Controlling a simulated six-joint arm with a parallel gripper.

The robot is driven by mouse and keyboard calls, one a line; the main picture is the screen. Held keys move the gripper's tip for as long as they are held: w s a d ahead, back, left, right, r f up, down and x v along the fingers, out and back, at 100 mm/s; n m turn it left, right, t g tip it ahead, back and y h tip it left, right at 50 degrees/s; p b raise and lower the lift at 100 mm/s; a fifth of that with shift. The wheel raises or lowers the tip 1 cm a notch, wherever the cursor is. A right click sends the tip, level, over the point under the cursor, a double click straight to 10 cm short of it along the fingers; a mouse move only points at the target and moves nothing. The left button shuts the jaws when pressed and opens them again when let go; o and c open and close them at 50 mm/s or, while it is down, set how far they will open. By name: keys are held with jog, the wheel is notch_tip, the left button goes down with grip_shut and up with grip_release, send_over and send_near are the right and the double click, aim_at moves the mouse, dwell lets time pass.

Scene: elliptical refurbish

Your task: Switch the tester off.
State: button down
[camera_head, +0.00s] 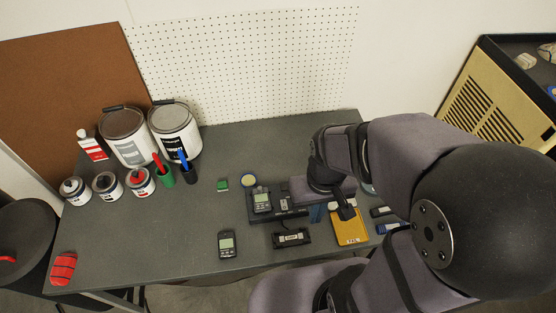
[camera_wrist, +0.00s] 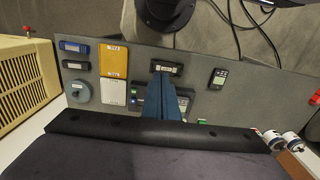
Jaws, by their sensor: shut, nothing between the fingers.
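A dark base unit (camera_head: 290,212) lies on the grey table, with a handheld meter with a pale screen (camera_head: 262,201) on its left part. A second handheld meter (camera_head: 227,244) lies nearer the front edge and also shows in the wrist view (camera_wrist: 217,78). A black box with a pale label (camera_head: 291,239) lies in front of the base; it also shows in the wrist view (camera_wrist: 166,68). I cannot tell which one is the tester, nor see any switch position. My gripper (camera_wrist: 162,78) has blue fingers, shut and empty, over the base unit, partly covering it.
A yellow item (camera_head: 350,229) lies right of the base, near small dark and blue items (camera_head: 388,228). A red striped object (camera_head: 63,269) lies front left. The table's left middle is clear.

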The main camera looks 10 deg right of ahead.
notch_tip(320, 180, down, 11)
jog(key=a+b, duration=0.1)
jog(key=b, duration=0.8)
jog(key=n+b, duration=0.3)
jog(key=b, duration=0.6)
send_near(283, 202)
jog(key=s, duration=0.2)
jog(key=shift+s+d+f+t, duration=0.1)
jog(key=shift+s+d+t, duration=0.15)
jog(key=shift+s+t, duration=0.05)
notch_tip(283, 202, up, 8)
jog(key=w+n, duration=0.2)
jog(key=n, duration=1.3)
jog(key=shift+w+a+p, duration=0.15)
jog(key=shift+w+p, duration=0.15)
jog(key=shift+w, duration=0.05)
jog(key=shift+f, duration=0.1)
notch_tip(283, 202, down, 14)
jog(key=shift+f, duration=0.1)
